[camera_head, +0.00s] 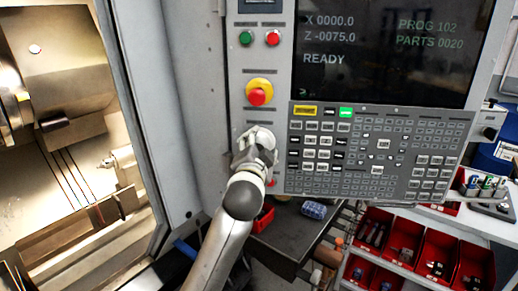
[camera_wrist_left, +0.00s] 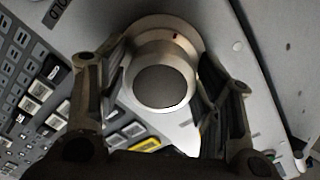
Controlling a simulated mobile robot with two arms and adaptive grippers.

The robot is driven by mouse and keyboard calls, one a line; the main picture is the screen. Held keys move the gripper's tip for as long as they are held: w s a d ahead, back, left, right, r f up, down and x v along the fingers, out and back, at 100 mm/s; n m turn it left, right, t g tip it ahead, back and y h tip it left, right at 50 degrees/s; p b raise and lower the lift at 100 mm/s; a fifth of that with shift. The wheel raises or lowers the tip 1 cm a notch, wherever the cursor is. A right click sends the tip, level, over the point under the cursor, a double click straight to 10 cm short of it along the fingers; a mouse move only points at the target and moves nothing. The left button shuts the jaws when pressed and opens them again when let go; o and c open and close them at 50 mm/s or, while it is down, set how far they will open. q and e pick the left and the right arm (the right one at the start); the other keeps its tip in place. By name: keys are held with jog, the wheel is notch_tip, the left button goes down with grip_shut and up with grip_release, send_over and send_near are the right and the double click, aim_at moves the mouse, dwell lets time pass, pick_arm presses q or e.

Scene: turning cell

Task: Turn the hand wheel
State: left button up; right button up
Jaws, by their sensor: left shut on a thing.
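The hand wheel (camera_wrist_left: 163,86) is a round, pale metal knob with a dark grey face, standing out from the machine's control panel in the left wrist view. My left gripper (camera_head: 256,148) is at the left edge of the control panel, below the red emergency button. Its two fingers lie on either side of the hand wheel and are shut on it. In the head view the gripper hides most of the wheel. My right gripper is in neither view.
The control panel (camera_head: 380,185) has a key field beside the gripper and a screen (camera_head: 390,45) reading READY. A red emergency button (camera_head: 257,96) sits just above the gripper. The lathe chamber (camera_head: 60,150) is at left. Red bins (camera_head: 405,238) stand at lower right.

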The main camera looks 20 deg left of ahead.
pick_arm(q)
jog(key=shift+f+n, duration=0.2)
jog(key=shift+n, duration=0.3)
jog(key=o, duration=0.6)
jog(key=shift+o, duration=0.7)
jog(key=shift+r, duration=0.1)
jog(key=shift+s, duration=0.1)
jog(key=s+d, duration=0.2)
jog(key=s, duration=0.9)
jog(key=shift+s+r, duration=0.15)
jog(key=shift+s, duration=0.2)
